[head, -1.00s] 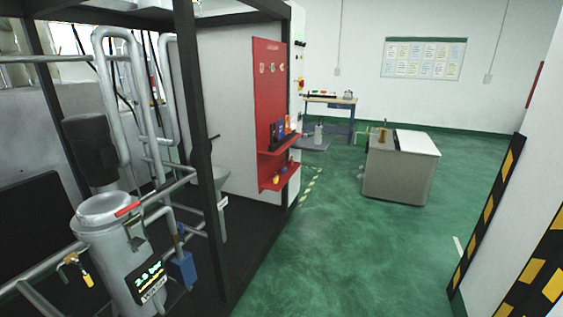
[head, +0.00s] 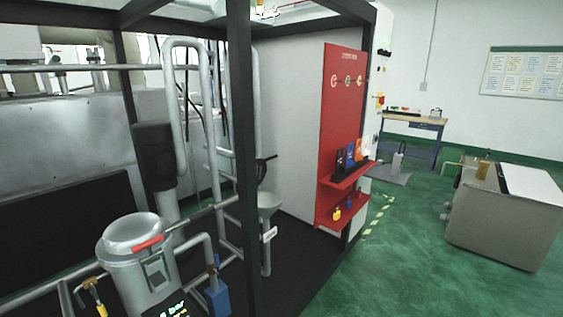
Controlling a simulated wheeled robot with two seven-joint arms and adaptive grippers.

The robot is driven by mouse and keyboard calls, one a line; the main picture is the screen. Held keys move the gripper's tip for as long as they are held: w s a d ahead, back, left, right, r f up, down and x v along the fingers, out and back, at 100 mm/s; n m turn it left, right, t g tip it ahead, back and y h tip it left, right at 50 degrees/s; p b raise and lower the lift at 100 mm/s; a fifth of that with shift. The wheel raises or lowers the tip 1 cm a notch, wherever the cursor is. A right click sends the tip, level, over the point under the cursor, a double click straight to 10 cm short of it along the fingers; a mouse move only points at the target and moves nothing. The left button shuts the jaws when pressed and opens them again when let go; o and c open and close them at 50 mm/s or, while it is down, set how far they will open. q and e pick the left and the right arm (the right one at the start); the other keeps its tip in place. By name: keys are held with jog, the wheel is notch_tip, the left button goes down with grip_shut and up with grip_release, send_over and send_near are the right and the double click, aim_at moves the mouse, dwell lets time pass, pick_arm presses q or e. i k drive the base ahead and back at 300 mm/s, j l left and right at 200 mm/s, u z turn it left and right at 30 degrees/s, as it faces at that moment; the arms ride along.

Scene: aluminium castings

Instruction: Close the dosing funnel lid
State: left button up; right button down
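A light grey funnel-shaped vessel (head: 268,200) stands inside the black frame, just right of the front post, in the head view. It narrows downward into a thin stem. A small dark handle-like part (head: 267,158) sticks out above it, with a dark piece just below. The post partly hides this area, and I cannot tell clearly how the lid sits. Neither of my grippers is in view.
A metal canister (head: 135,262) with a red-handled round top stands front left among grey pipes (head: 175,120). The black frame post (head: 243,150) stands before the funnel. A red panel (head: 342,120) with shelves is to its right. Green floor (head: 400,275) is clear toward the grey cabinet (head: 505,225).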

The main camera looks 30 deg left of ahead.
aim_at(262, 164)
jog(key=i+u, duration=0.1)
jog(key=i, duration=0.6)
jog(key=i+u, duration=0.2)
jog(key=u, duration=0.15)
jog(key=i+l+u, duration=0.1)
jog(key=u, duration=0.3)
jog(key=i+u, duration=0.15)
jog(key=u, duration=0.25)
jog(key=i+u, duration=0.2)
jog(key=u, duration=0.15)
jog(key=i+l+u, duration=0.1)
jog(key=u, duration=0.3)
jog(key=i+l+u, duration=0.15)
jog(key=u, duration=0.25)
jog(key=i, duration=0.05)
